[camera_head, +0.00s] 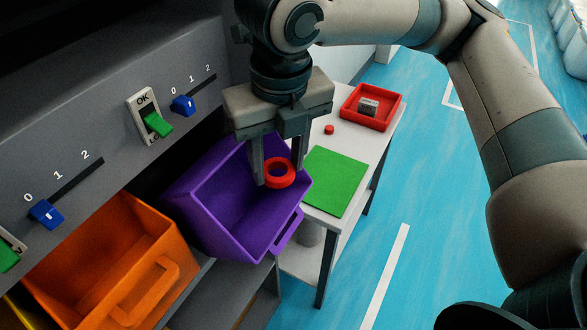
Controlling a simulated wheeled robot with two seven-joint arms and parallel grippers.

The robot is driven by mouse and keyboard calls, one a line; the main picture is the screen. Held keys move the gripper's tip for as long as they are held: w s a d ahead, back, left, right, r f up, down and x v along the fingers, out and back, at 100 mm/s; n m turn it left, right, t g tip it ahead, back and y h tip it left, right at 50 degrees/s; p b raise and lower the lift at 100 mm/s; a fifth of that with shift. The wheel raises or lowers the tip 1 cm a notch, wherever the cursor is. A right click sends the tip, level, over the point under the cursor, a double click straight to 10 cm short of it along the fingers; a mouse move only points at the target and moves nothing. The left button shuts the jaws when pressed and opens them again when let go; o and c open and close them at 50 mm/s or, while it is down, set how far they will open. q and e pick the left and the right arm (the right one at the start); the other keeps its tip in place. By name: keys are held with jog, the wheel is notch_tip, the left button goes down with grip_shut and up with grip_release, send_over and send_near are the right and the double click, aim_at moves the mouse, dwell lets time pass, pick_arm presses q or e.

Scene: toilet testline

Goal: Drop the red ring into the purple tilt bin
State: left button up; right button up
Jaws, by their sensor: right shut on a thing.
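The red ring (279,182) is between the fingertips of my right gripper (278,176), which is shut on it. The gripper points down and holds the ring over the right part of the purple tilt bin (240,222) in the picture. The bin is tilted outward with its open top showing, and its visible inside looks empty. The gripper and ring hide part of the bin's right wall. How high the ring is above the bin floor is hard to tell. My left gripper does not show.
An orange bin (95,262) stands left of the purple one. A grey panel (95,130) with blue sliders and green switches rises behind. A white table (335,232) at right holds a green mat (335,181), a small red piece (329,130) and a red tray (387,117).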

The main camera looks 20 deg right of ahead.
jog(key=shift+w+a+f+b, duration=0.2)
jog(key=shift+w+a+b, duration=0.2)
jog(key=shift+w+a, duration=0.35)
jog(key=shift+w+d, duration=0.1)
jog(key=o, duration=1.1)
jog(key=shift+r, duration=0.15)
notch_tip(320, 180, up, 17)
jog(key=s+b, duration=0.2)
jog(key=shift+s, duration=0.1)
dwell(0.5)
